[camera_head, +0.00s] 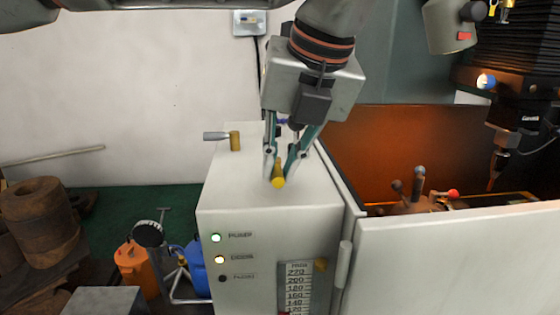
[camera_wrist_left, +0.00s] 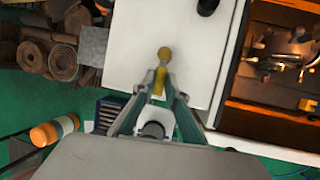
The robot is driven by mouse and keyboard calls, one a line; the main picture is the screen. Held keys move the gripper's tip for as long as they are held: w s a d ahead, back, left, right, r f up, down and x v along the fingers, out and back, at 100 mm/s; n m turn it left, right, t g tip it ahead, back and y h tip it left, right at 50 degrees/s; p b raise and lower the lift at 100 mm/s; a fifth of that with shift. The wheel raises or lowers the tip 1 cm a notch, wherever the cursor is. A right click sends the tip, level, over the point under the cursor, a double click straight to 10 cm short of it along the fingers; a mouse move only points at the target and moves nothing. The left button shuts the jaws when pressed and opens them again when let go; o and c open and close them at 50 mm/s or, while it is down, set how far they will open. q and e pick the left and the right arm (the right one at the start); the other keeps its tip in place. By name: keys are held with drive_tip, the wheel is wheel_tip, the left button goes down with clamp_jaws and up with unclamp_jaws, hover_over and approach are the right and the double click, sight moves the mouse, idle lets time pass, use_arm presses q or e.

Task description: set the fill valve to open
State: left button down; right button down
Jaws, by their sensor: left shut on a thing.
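My left gripper (camera_head: 278,174) reaches down from above to the top of a pale cabinet (camera_head: 225,185). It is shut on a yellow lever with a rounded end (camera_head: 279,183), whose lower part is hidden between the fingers. The left wrist view also shows the yellow lever (camera_wrist_left: 164,54), pointing away from the gripper (camera_wrist_left: 158,100) over the white cabinet top. A second valve with a brass body (camera_head: 235,141) and a grey handle pointing left (camera_head: 215,135) stands at the back left of the cabinet top. No readable label marks either as the fill valve. My right gripper is not seen.
The cabinet front has several small lamps (camera_head: 216,238) and a scale gauge (camera_head: 296,288). A white machine enclosure (camera_head: 460,260) with an orange interior stands at right. An orange bottle (camera_head: 130,262) and a blue container (camera_head: 194,265) stand at left. The cabinet's left top is mostly clear.

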use_arm(q)
drive_tip(key=shift+r, duration=0.1)
drive_tip(key=c, duration=2)
unclamp_jaws()
drive_tip(key=v, duration=1.2)
drive_tip(key=shift+d, duration=0.1)
